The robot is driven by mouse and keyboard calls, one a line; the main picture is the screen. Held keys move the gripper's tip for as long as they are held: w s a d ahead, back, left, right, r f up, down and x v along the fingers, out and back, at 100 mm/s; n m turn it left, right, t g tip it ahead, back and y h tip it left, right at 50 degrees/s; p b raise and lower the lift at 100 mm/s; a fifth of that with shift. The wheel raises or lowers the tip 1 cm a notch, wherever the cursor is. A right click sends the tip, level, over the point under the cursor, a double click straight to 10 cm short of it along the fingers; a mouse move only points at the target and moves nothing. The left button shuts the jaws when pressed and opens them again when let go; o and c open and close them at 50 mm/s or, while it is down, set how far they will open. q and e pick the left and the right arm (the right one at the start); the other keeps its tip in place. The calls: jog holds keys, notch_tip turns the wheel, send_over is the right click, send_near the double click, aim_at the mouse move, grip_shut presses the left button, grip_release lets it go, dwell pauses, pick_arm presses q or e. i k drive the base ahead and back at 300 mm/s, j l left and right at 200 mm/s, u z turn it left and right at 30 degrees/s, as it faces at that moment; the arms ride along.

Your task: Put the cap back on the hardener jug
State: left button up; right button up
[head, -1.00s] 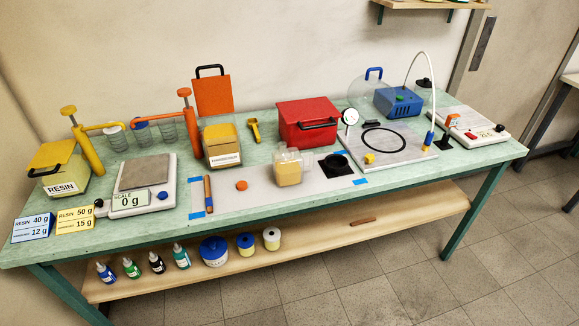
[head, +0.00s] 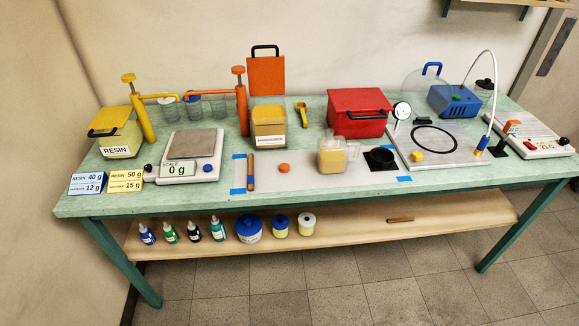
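The hardener jug (head: 269,133) is a yellowish box with a white label, standing at the middle back of the bench. An orange square panel with a black handle (head: 266,76) stands upright just behind it. A small round orange disc (head: 284,168) lies flat on the pale mat in front of the jug, apart from it. I cannot tell for sure which orange piece is the cap. An orange pump (head: 241,104) stands left of the jug. Neither of my grippers shows in the head view.
A scale (head: 190,160) and a resin jug (head: 121,144) stand left. A brown stick (head: 251,172) and a clear container with yellow contents (head: 332,158) are on the mat (head: 305,180). A red box (head: 357,112) is right of the jug. Bare green bench shows around the jug.

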aim_at(332, 157)
jog(key=i+j+z, duration=0.7)
jog(key=j, duration=0.2)
jog(key=i+j+z, duration=0.2)
jog(key=j, duration=0.2)
jog(key=i+j+z, duration=0.25)
jog(key=j, duration=0.15)
